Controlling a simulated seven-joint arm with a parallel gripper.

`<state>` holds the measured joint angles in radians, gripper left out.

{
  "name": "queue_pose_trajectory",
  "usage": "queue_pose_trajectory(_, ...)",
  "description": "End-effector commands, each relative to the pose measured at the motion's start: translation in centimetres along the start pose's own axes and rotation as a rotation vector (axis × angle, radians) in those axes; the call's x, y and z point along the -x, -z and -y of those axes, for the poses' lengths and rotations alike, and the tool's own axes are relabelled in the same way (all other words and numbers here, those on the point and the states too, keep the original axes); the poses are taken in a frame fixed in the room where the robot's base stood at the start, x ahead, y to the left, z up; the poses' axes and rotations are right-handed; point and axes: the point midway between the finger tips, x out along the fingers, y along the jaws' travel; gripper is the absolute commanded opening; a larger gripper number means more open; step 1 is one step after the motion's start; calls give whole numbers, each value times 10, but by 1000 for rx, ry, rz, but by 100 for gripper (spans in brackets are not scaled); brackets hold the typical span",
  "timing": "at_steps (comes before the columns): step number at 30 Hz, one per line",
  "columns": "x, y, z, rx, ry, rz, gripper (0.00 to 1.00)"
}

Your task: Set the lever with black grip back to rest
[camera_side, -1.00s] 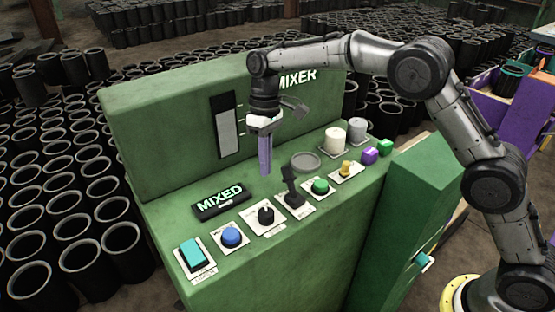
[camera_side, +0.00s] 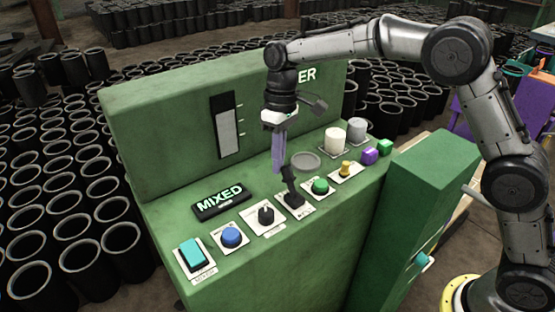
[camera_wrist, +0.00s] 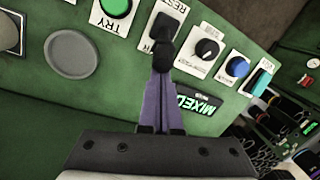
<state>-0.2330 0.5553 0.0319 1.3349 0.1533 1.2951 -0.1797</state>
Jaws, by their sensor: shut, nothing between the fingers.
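The lever with black grip (camera_side: 289,184) stands on a white-labelled plate in the panel's row of controls. Its grip leans a little toward the panel's back. In the wrist view the lever (camera_wrist: 162,32) is straight ahead of the fingers, and the word REST shows on its plate. My gripper (camera_side: 277,171) has its purple fingers together, pointing down, empty. The fingertips are beside the top of the grip, on its back-left side. In the wrist view the fingertips (camera_wrist: 162,72) meet the grip's outline; I cannot tell whether they touch.
A black knob (camera_side: 266,215) and a green button (camera_side: 320,186) flank the lever. A MIXED display (camera_side: 221,202) lies behind-left, and a grey disc (camera_side: 306,161) behind-right. The green upright back panel (camera_side: 180,130) stands behind my gripper.

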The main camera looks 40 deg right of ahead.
Motion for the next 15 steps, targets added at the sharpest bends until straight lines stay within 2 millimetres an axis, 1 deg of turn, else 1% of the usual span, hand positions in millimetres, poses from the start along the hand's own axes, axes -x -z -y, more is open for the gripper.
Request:
queue_pose_trajectory(10,2,-5,2,7,-19,-48,0)
queue_pose_trajectory(15,5,-10,5,15,-41,-103,0)
